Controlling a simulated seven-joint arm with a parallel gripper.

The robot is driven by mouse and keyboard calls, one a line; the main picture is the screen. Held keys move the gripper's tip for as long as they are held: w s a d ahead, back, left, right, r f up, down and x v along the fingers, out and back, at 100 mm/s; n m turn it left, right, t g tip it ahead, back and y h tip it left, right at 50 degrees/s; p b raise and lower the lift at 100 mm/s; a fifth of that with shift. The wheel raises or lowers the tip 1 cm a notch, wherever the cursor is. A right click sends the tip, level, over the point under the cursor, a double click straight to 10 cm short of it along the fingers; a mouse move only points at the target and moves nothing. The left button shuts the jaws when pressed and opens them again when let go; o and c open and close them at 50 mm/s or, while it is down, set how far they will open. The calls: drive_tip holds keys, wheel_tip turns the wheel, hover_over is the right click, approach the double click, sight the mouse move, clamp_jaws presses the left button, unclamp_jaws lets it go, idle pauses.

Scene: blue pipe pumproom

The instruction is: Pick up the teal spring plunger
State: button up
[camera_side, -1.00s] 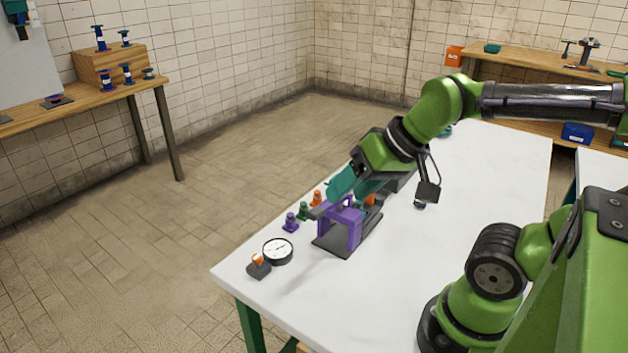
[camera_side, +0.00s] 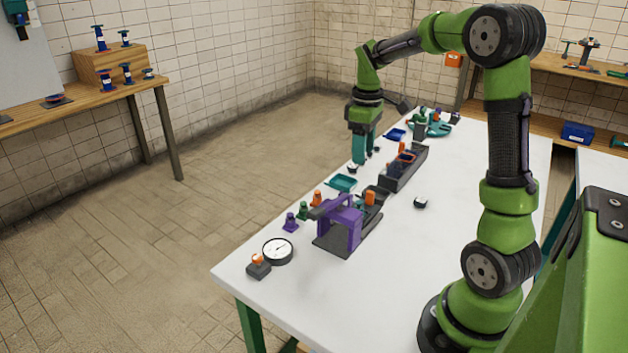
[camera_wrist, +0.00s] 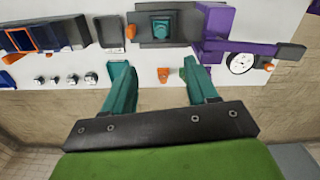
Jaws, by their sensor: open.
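A small dark green-teal plunger (camera_side: 303,210) stands upright on the white table, between a purple plunger (camera_side: 291,222) and an orange plunger (camera_side: 316,198); I take it for the teal one. My gripper (camera_side: 362,159) points down farther back along the table's left edge, apart from these plungers. In the wrist view my gripper (camera_wrist: 154,66) is open, with two teal fingers spread and nothing held. An orange plunger (camera_wrist: 163,74) shows in the gap between them. The right finger hides most of what lies beside it, so the teal plunger is hard to make out there.
A purple clamp fixture (camera_side: 340,221) stands beside the plungers, with a round gauge (camera_side: 278,251) in front. A teal tray (camera_side: 342,183) and a long dark holder (camera_side: 404,169) lie behind. Several small dark-and-white knobs (camera_wrist: 72,79) line the edge. The table's right side is mostly clear.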

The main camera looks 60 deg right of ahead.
sight(359, 202)
wheel_tip(359, 202, down, 16)
drive_tip(key=shift+s+a+f, duration=0.1)
drive_tip(key=shift+s+a, duration=0.05)
idle(0.4)
drive_tip(key=shift+c, duration=0.3)
clamp_jaws()
drive_tip(key=shift+r, duration=0.2)
